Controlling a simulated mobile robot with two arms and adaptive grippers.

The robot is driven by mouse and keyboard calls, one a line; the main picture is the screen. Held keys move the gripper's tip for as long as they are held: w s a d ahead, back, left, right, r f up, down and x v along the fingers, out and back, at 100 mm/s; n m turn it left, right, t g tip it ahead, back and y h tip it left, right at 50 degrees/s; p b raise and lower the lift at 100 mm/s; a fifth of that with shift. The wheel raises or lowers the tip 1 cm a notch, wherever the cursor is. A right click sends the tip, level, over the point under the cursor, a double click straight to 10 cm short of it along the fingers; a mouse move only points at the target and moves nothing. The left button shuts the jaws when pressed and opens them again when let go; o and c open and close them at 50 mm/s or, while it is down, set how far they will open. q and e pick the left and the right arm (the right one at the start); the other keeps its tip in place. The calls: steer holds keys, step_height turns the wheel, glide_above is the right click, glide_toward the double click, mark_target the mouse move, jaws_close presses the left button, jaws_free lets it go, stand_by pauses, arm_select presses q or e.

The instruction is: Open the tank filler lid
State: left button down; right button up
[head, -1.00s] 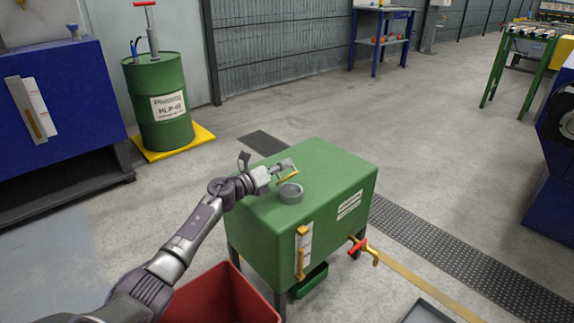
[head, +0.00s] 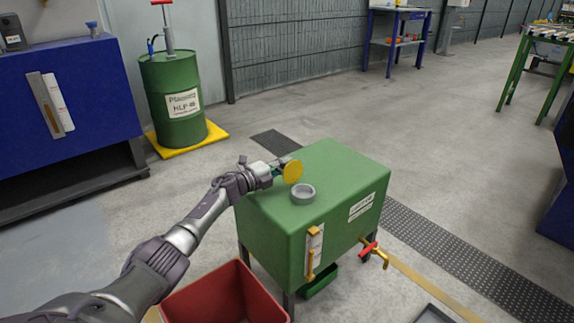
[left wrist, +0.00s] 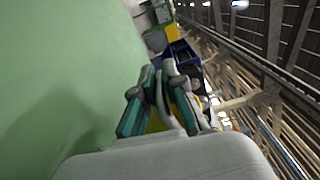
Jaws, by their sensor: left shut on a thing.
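The green tank (head: 330,165) stands on short legs in the middle of the head view. Its grey filler neck (head: 303,196) rises from the top as a short round collar. The yellow lid (head: 293,171) stands on edge, tilted up at the far-left side of the neck. Whether it touches the neck I cannot tell. My left gripper (head: 282,165) is shut on the lid at its left side. In the left wrist view, the fingers (left wrist: 162,98) are close together with a bit of yellow behind them, and they hide most of the lid. My right gripper is not in view.
A red bin (head: 228,296) stands before the tank at lower left. The tank front has a yellow-framed level gauge (head: 315,252) and a red-handled tap (head: 370,248). A green drum (head: 172,95) stands behind left on a yellow pallet. The floor right of the tank is largely clear.

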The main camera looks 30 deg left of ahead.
arm_select(q)
steer(key=shift+a+f+n, duration=0.1)
steer(key=shift+a+n, duration=0.2)
steer(key=shift+n, duration=0.1)
steer(key=c, duration=1.2)
jaws_free()
steer(key=shift+c, duration=0.2)
steer(key=shift+f, duration=0.1)
steer(key=v, duration=1.2)
steer(key=shift+w, duration=0.1)
